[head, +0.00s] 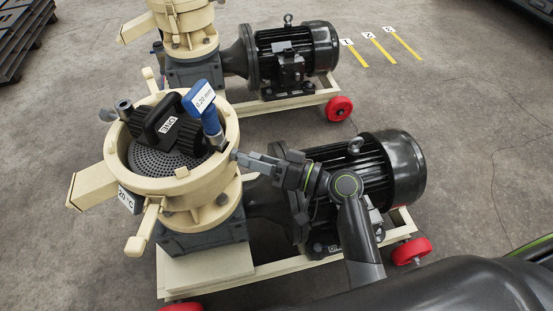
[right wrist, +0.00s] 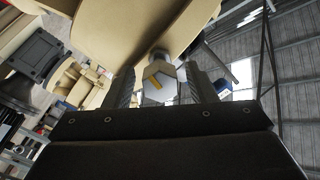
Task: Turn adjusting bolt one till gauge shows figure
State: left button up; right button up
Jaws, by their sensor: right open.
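The near pellet mill has a cream ring housing (head: 228,125) with a perforated die (head: 160,163) inside. My right gripper (head: 238,156) is at the right side of the housing. In the wrist view its open fingers (right wrist: 160,88) stand on either side of the bolt head; contact is unclear. A blue piece (head: 208,115) with a "0.20 mm" label stands on the rollers. A black block (head: 168,120) beside it carries a white label, not clearly legible. My left gripper is out of view.
A black motor (head: 385,170) lies behind my right gripper on a cream frame with red wheels (head: 411,251). A second mill (head: 187,40) stands farther back. Yellow numbered floor strips (head: 380,46) lie at the upper right. A "20 °C" tag (head: 129,200) hangs on the housing.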

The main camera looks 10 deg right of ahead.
jog(key=shift+d, duration=0.1)
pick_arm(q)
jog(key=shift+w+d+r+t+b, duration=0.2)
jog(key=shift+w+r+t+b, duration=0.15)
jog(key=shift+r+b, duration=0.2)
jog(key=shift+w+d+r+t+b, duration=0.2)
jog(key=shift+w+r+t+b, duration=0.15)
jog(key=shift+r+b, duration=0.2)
pick_arm(e)
jog(key=v, duration=1.7)
jog(key=shift+s+d, duration=0.1)
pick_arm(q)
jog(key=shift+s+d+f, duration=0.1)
